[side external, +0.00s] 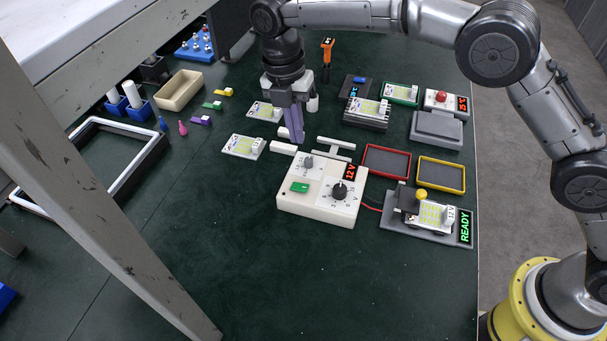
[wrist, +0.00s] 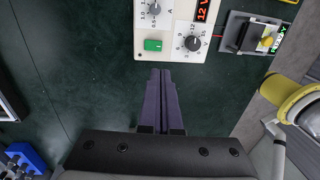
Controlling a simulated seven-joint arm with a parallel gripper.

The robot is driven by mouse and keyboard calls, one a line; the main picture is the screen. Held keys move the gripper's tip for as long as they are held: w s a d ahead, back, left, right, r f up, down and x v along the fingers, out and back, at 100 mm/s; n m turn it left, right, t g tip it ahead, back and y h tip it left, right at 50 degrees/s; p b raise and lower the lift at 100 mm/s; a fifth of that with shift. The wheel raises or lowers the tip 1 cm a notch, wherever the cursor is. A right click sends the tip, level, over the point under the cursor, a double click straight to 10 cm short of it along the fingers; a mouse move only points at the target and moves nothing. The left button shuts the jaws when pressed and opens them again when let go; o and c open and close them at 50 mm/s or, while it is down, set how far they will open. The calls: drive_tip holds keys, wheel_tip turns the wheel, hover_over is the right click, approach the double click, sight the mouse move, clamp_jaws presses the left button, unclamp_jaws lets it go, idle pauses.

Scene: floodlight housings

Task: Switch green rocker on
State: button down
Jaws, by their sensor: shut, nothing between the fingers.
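The green rocker (side external: 300,187) sits on the top face of a white power supply box (side external: 318,216), near its left front corner. In the wrist view the green rocker (wrist: 153,45) is near the box's lower edge, a little ahead of my fingertips. Which way the rocker is tilted is too small to tell.
A test fixture (side external: 392,233) with a READY display stands right of the box, joined by a red wire. Red (side external: 387,161) and yellow (side external: 441,174) trays lie behind it. A white board (side external: 243,146) lies left of my gripper. The table's front is clear.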

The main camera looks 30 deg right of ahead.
sight(305, 188)
drive_tip(key=shift+f, duration=0.15)
drive_tip(key=f, duration=0.9)
drive_tip(key=s+d+f, duration=0.1)
drive_tip(key=f, duration=0.3)
drive_tip(key=shift+s+d+f, duration=0.1)
drive_tip(key=shift+f, duration=0.25)
drive_tip(key=shift+s+f, duration=0.1)
drive_tip(key=shift+f, duration=0.2)
drive_tip(key=shift+w+a+r, duration=0.2)
drive_tip(key=shift+w+a, duration=0.35)
drive_tip(key=shift+w, duration=0.05)
drive_tip(key=shift+r, duration=0.2)
